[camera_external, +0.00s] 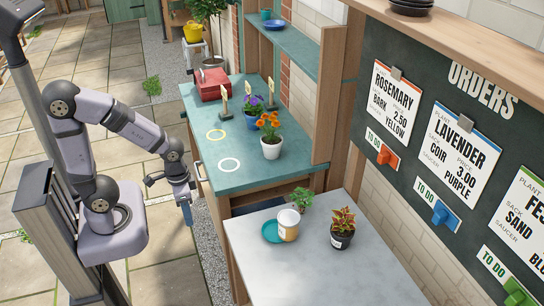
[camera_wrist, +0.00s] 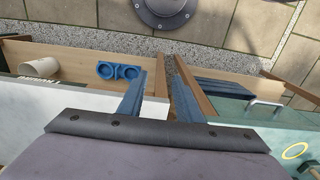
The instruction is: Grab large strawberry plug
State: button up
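My gripper (camera_external: 189,212) hangs at the left front corner of the teal bench, beside its edge and apart from the plants. In the wrist view its two blue fingers (camera_wrist: 158,68) are spread, with nothing between them. A small green leafy plant (camera_external: 301,198) shows at the back edge of the white table; its base is partly hidden, and I cannot tell whether it is the large strawberry plug. No plant shows in the wrist view.
The white table (camera_external: 310,275) holds a jar (camera_external: 288,225), a teal saucer (camera_external: 270,231) and a potted red-yellow plant (camera_external: 342,228). The teal bench (camera_external: 205,108) holds flowers and a red box (camera_external: 210,84). The wrist view shows a cream cup (camera_wrist: 38,68) and blue double-ring holder (camera_wrist: 120,71).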

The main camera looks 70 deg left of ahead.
jog(key=w+a+t+y+b, duration=0.1)
jog(key=w+a+t+b, duration=0.3)
jog(key=w, duration=0.9)
jog(key=w+a+t+b, duration=0.4)
jog(key=w+t+b, duration=0.1)
jog(key=w, duration=0.9)
jog(key=r+m+t+h+b, duration=0.1)
jog(key=m+t+h+b, duration=0.2)
jog(key=m+h+b, duration=0.5)
send_over(302, 205)
jog(key=s+a, duration=0.3)
jog(key=shift+w+d+n+h, duration=0.15)
jog(key=shift+w+n+h, duration=0.05)
jog(key=shift+n+h, duration=0.4)
notch_tip(302, 205, down, 8)
jog(key=shift+r+b, duration=0.1)
jog(key=shift+b, duration=0.55)
jog(key=shift+w+d+f, duration=0.2)
jog(key=shift+w+d, duration=0.15)
jog(key=shift+w, duration=0.15)
jog(key=shift+w, duration=0.1)
